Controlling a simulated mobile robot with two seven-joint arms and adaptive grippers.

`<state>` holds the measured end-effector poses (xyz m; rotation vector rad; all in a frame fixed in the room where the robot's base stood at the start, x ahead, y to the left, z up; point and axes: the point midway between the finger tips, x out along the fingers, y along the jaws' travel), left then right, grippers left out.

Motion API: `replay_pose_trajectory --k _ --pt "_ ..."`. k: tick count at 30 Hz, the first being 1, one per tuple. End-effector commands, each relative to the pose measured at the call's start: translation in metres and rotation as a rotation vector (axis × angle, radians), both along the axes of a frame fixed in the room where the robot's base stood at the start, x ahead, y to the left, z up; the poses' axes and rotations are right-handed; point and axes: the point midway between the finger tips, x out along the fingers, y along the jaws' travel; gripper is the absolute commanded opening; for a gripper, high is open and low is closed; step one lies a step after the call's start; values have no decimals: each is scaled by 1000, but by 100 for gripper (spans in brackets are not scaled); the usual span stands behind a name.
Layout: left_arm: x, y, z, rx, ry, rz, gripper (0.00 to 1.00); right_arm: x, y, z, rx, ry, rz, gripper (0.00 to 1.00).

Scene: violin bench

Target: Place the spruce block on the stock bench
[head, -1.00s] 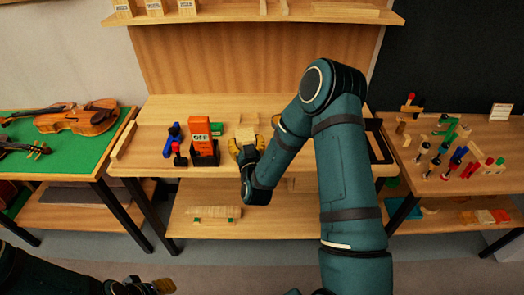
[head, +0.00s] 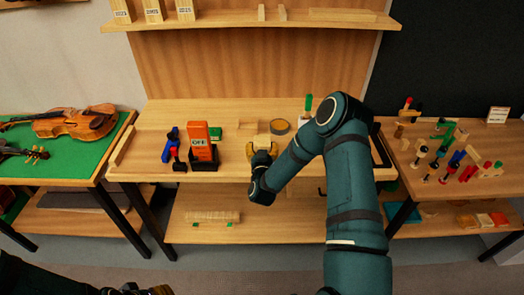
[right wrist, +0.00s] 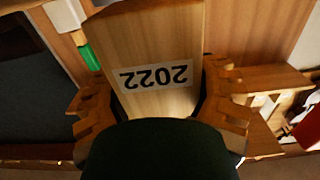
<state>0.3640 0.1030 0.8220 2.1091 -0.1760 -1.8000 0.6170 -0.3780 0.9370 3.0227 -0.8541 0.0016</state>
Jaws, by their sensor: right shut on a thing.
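The spruce block (right wrist: 150,45) is pale wood with a white label reading 2022, upside down in the right wrist view. My right gripper (head: 262,150) is shut on it, with a finger on each side of the block in the wrist view. In the head view the gripper is over the front part of the middle wooden bench (head: 230,173), and the block shows small just beyond it. I cannot tell whether the block touches the bench top. My left gripper (head: 148,290) is cut off at the bottom edge, and its opening is unclear.
An orange OFF box (head: 200,140) and blue and red tools (head: 172,147) stand left of the gripper. A round tape-like ring (head: 280,127) lies behind it. Labelled blocks (head: 154,11) stand on the upper shelf. A violin (head: 75,122) lies on the left green-topped bench.

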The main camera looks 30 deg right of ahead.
Motion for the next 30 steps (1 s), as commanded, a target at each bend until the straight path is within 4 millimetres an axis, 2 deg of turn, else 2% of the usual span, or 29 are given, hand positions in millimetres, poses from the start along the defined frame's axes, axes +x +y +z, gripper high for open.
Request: replay_pose_trajectory --k 1,3,14,15,17,18,30 --pt "0 0 -1 0 1 0 47 0 0 -8 1 0 0 24" --pt "0 0 -1 0 1 -1 47 0 0 -12 1 -1 0 24" --pt "-1 0 -5 0 3 -2 47 0 0 -15 -1 -1 1 24" --pt "-2 0 -5 -1 4 -3 47 0 0 -16 0 0 1 74" --pt "-2 0 -4 0 3 -2 47 0 0 -15 0 0 1 95" --pt "-2 0 -4 0 3 -2 47 0 0 -15 0 0 1 100" --pt "0 0 0 0 0 0 47 -3 2 -11 1 2 2 100"
